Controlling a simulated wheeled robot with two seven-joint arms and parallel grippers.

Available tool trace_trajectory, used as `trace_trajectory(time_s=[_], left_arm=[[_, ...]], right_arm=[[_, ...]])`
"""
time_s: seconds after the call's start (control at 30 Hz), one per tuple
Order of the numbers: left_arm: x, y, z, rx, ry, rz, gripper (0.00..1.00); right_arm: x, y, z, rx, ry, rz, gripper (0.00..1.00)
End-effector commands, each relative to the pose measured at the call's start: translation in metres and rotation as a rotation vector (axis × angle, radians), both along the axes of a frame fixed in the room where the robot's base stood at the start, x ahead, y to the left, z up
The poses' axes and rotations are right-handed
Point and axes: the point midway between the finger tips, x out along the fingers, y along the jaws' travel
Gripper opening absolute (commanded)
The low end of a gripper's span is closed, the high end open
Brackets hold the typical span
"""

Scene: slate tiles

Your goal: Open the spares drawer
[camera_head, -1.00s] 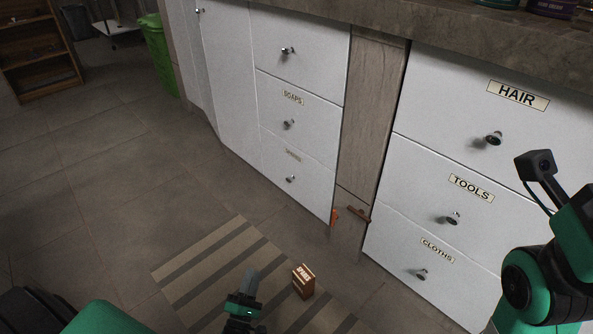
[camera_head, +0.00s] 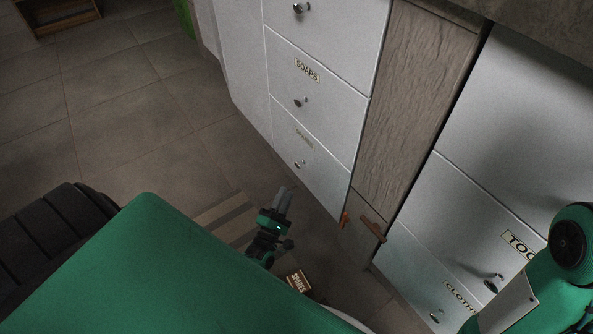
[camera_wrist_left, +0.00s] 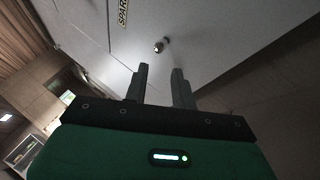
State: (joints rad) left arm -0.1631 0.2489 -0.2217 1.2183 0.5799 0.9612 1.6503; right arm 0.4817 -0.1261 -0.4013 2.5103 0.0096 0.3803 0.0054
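The spares drawer (camera_head: 312,170) is the closed bottom white drawer below the soaps drawer, with a faint label and a round metal knob (camera_head: 300,164). In the left wrist view its "SPAR..." label and its knob (camera_wrist_left: 161,45) show, the knob just beyond my fingertips and roughly centred between them. My left gripper (camera_head: 285,196) is low in front of this drawer, short of the knob. In the left wrist view the two fingers (camera_wrist_left: 160,72) stand apart with nothing between them. My right arm shows at the right edge; its gripper is out of view.
A small box marked SPARES (camera_head: 299,282) stands on the floor near my left gripper, by a striped mat (camera_head: 222,213).

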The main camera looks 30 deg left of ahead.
Motion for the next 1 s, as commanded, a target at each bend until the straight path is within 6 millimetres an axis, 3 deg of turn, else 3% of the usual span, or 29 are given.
trace_trajectory(time_s=[0.2, 0.4, 0.87, 1.0], left_arm=[[0.045, 0.007, 0.015, 0.001, -0.004, 0.000, 0.26], [0.073, 0.011, 0.026, 0.000, -0.003, 0.000, 0.26], [0.085, 0.014, 0.033, 0.000, 0.000, 0.000, 0.26], [0.085, 0.013, 0.032, 0.000, 0.000, 0.000, 0.01]], right_arm=[[-0.005, -0.003, -0.002, 0.017, -0.018, 0.010, 0.36], [-0.007, -0.003, -0.006, 0.024, -0.021, 0.014, 0.36], [-0.008, -0.002, -0.007, 0.025, -0.021, 0.015, 0.36], [-0.008, -0.002, -0.007, 0.025, -0.023, 0.015, 0.36]])
